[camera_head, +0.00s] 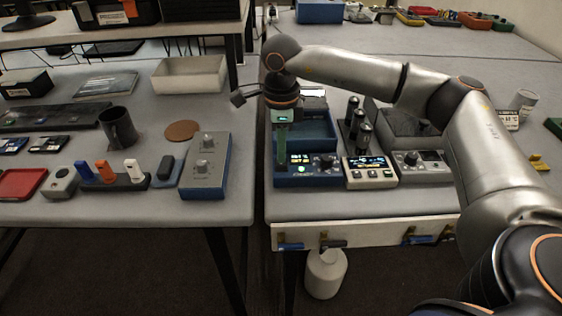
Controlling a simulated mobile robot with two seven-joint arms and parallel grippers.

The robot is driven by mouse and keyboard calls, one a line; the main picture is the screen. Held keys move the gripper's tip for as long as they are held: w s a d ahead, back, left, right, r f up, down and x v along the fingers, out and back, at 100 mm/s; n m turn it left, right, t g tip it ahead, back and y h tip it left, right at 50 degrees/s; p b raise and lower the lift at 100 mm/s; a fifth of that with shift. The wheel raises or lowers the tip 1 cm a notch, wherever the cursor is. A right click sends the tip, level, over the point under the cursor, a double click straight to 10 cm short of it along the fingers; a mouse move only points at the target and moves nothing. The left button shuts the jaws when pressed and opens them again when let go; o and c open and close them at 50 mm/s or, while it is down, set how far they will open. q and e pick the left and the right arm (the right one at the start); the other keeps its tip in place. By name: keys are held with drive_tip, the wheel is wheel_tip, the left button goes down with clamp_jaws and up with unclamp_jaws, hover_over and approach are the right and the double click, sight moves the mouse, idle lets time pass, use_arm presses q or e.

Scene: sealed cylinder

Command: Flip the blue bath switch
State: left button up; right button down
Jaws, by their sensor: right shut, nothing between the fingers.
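The blue bath (318,132) stands on the right-hand table, an open blue box with a dark blue front panel carrying a knob and small lit marks. My right gripper (281,164) comes down over the bath's left part, pointing down, its greenish fingers shut and empty. The fingertips are close to the left end of the front panel; I cannot tell if they touch it. The switch itself is too small or hidden behind the fingers to make out. My left gripper is not in view.
A white instrument with a lit display (369,172) stands right of the bath, with a grey knobbed unit (420,165) beyond. Valves line the table's front edge above a white jug (325,274). A gap separates the left table, holding a blue-grey control box (206,166).

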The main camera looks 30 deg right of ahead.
drive_tip(key=shift+f+b, duration=0.6)
drive_tip(key=shift+f, duration=0.3)
idle(0.4)
drive_tip(key=shift+r+p, duration=2.7)
drive_tip(key=shift+r, duration=0.85)
